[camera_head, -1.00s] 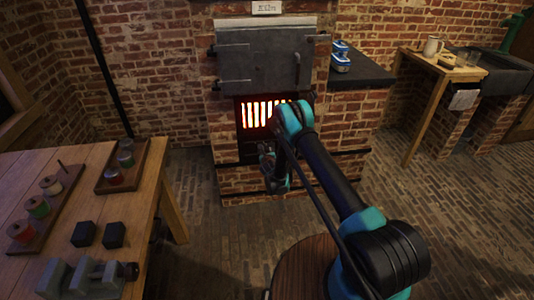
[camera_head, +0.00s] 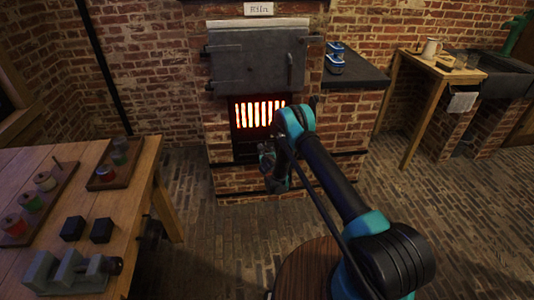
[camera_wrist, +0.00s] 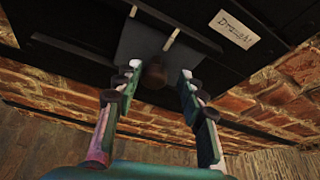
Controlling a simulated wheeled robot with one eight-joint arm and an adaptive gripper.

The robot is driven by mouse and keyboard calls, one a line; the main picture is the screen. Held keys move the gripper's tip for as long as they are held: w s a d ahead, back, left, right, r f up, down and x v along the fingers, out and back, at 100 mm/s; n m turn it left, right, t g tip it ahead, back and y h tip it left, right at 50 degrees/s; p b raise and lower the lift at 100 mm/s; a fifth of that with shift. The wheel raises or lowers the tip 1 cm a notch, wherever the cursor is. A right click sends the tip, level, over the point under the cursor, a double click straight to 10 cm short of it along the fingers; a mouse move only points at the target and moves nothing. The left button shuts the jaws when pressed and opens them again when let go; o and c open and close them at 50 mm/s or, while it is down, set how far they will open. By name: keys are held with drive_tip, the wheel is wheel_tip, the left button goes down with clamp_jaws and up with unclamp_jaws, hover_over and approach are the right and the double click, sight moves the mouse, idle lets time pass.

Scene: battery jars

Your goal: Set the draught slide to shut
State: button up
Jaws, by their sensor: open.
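The draught slide (camera_wrist: 145,48) is a grey plate with a dark round knob (camera_wrist: 154,75) in the wrist view. It sits in a black front beside a paper label reading "Draught" (camera_wrist: 233,27). Pale slits show near the plate; I cannot tell how far open it is. My gripper (camera_wrist: 160,85) is open, with one finger to each side of the knob; contact is not clear. In the head view my gripper (camera_head: 270,165) is low at the front of the brick kiln (camera_head: 222,140), below the glowing grate (camera_head: 258,113). My arm and gripper hide the slide there.
The grey kiln door (camera_head: 258,65) is above the grate. A dark counter (camera_head: 358,75) with blue-and-white items (camera_head: 335,58) stands to the right. A wooden workbench (camera_head: 130,210) with a vise (camera_head: 70,270) and trays of jars is at left. The brick floor between is clear.

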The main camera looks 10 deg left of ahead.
drive_tip(key=shift+o, duration=0.2)
drive_tip(key=shift+a, duration=0.1)
drive_tip(key=shift+r, duration=0.25)
wheel_tip(320, 180, up, 10)
drive_tip(key=shift+f, duration=0.25)
